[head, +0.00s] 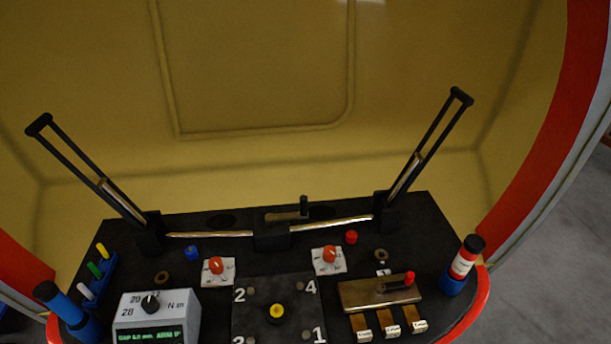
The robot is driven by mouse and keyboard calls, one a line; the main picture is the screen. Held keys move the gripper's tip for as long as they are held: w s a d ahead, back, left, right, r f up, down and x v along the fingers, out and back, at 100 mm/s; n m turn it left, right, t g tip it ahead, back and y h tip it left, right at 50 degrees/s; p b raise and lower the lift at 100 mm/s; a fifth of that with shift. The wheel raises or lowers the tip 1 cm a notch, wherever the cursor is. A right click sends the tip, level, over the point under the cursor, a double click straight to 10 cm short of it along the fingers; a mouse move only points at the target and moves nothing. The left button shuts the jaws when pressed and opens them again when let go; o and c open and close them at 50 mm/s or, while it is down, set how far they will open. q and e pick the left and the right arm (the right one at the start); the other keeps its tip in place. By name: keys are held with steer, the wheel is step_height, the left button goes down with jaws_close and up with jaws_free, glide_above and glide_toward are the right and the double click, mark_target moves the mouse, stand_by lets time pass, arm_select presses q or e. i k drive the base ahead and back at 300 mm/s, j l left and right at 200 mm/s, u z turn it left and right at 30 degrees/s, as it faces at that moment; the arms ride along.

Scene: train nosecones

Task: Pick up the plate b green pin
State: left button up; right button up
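A green pin (95,269) stands in a small blue rack (103,277) at the left end of the black console. A yellow pin (102,250) is behind it and a white pin (86,291) is in front of it, in the same rack. No label marks which plate the green pin belongs to. Neither of my grippers shows in the head view.
A grey meter box (160,315) stands right of the rack. A blue cylinder (62,305) is at the front left. Long black levers (90,173) (430,145) rise at both sides. A brass block (377,296) and a red-and-white tube (463,263) are at right.

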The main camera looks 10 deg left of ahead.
mark_target(93, 266)
steer(key=j+u, duration=0.25)
steer(key=j, duration=0.25)
steer(key=j+u, duration=0.3)
steer(key=j, duration=0.2)
steer(key=i+j+u, duration=0.25)
steer(key=j, duration=0.2)
steer(key=j+u, duration=0.3)
steer(key=j, duration=0.15)
steer(key=i+j, duration=0.1)
steer(key=j, duration=0.2)
steer(key=i+j, duration=0.1)
steer(key=j, duration=0.2)
steer(key=i+j, duration=0.1)
steer(key=j, duration=0.2)
steer(key=j+z, duration=0.2)
steer(key=z, duration=0.15)
steer(key=j+z, duration=0.25)
steer(key=z, duration=0.15)
steer(key=j+z, duration=0.2)
steer(key=z, duration=0.15)
